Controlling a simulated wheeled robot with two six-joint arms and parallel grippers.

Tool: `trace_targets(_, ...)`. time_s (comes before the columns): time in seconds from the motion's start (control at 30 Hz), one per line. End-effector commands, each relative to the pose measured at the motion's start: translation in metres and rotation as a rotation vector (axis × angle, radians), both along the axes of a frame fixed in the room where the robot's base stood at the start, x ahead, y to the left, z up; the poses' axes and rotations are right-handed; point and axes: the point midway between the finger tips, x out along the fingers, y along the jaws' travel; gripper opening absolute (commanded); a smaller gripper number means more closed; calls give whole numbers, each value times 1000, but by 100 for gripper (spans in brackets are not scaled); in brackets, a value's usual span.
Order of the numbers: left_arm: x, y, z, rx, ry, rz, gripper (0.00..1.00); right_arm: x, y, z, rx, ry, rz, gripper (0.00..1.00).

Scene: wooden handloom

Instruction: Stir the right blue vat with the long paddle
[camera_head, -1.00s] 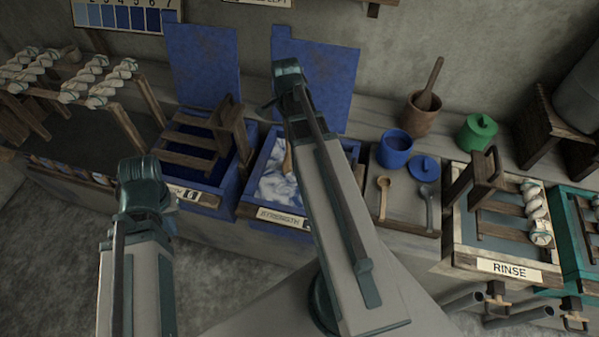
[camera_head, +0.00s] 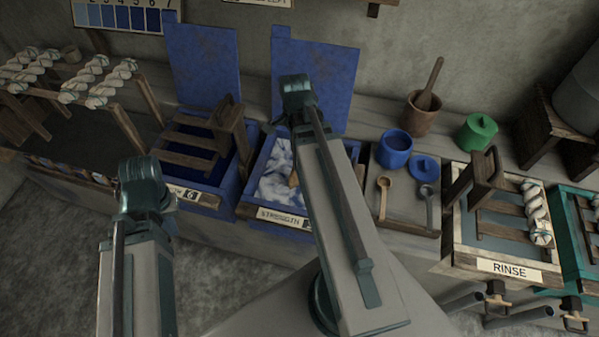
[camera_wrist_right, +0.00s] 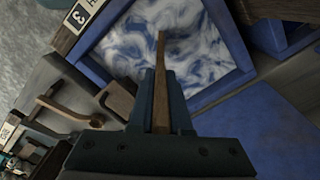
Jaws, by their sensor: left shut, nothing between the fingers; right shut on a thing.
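The right blue vat (camera_head: 249,206) holds swirling blue and white liquid, and its blue rim also shows in the right wrist view (camera_wrist_right: 222,88). My right gripper (camera_wrist_right: 160,98) is shut on the wooden paddle (camera_wrist_right: 161,78), whose far part reaches over the liquid; how deep its end sits I cannot tell. In the head view a bit of the paddle (camera_head: 294,178) shows beside my right arm, which hides the right gripper and part of the vat. My left gripper (camera_head: 146,200) is shut and empty, in front of the left vat.
The left blue vat (camera_head: 228,190) has a wooden rack over it. To the right are a tray with spoons (camera_head: 400,212), a blue pot (camera_head: 395,149), a mortar (camera_head: 420,115) and the rinse basin (camera_head: 494,268). Blue panels (camera_head: 205,65) stand behind the vats.

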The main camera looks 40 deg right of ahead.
Motion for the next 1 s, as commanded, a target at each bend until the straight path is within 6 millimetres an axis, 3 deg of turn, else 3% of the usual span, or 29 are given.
trace_targets(0.17, 0, 0, 0, 0, 0, 0, 0, 0, -7, 0, 0, 0, -2, 0)
trace_targets(0.4, 0, 0, 0, 0, 0, 0, 0, -6, -43, 0, 0, 0, -3, 0)
trace_targets(0.6, 0, 0, 0, 0, 0, 0, 0, -10, -61, 0, 0, 0, -1, 0)
trace_targets(0.87, 0, 0, 0, 0, 0, 0, 0, -10, -63, 0, 0, 0, 1, 0)
trace_targets(1.0, 0, 0, 0, 0, 0, 0, 0, 1, -64, 0, 0, 0, 2, 0)
